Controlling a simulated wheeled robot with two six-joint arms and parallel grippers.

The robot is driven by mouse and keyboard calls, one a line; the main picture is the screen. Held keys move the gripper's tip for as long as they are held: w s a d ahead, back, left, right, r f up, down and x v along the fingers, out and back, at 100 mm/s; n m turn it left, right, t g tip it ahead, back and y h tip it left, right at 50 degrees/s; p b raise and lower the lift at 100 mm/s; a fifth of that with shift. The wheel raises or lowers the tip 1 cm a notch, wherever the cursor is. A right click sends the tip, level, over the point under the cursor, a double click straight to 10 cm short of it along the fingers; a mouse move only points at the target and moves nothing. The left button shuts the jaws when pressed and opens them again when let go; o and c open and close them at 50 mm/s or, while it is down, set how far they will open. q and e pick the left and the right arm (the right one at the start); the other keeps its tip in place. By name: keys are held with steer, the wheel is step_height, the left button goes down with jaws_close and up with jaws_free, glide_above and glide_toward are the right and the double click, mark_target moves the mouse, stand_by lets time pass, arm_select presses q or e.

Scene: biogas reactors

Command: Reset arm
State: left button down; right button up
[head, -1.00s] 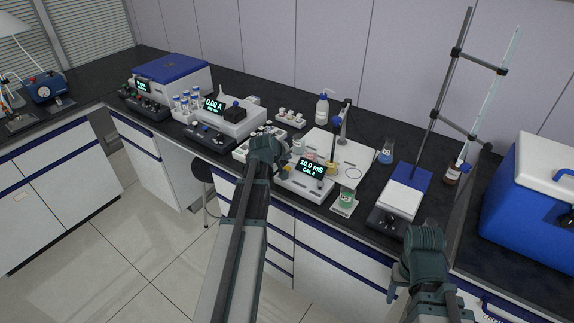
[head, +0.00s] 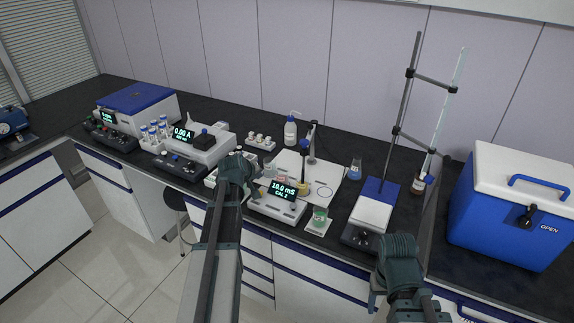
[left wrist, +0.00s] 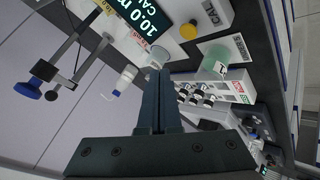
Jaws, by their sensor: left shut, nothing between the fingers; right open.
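My left gripper (head: 238,172) is at the front edge of the bench, left of the conductivity meter (head: 279,201) reading 10.0 mS. In the left wrist view, its two dark fingers (left wrist: 162,90) are pressed together with nothing between them, and the meter's display (left wrist: 143,18) is beyond them. My right gripper (head: 378,287) is low, in front of the bench edge near the magnetic stirrer (head: 372,212). It is open, but mostly hidden behind its own wrist.
A tall stand (head: 404,105) rises behind the stirrer. A blue cooler (head: 505,215) fills the right. A power supply (head: 198,148) and vial rack (head: 153,133) are left.

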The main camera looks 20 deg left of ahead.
arm_select(q)
steer(key=s+d+f+m, duration=0.1)
steer(key=d, duration=0.3)
steer(key=d+m+g+h, duration=0.1)
steer(key=d, duration=0.3)
steer(key=s+d+f+m+g, duration=0.1)
steer(key=d, duration=0.3)
steer(key=shift+s+d+f+h, duration=0.3)
steer(key=shift+s+d+f, duration=0.05)
steer(key=s+d+f+m+g+y, duration=0.1)
steer(key=s+d+f+m+g, duration=0.2)
steer(key=s+d, duration=2)
steer(key=d+m+g, duration=0.1)
steer(key=m+g, duration=0.3)
steer(key=m, duration=0.4)
steer(key=shift+s+f+g+y, duration=0.3)
steer(key=shift+f+y, duration=0.1)
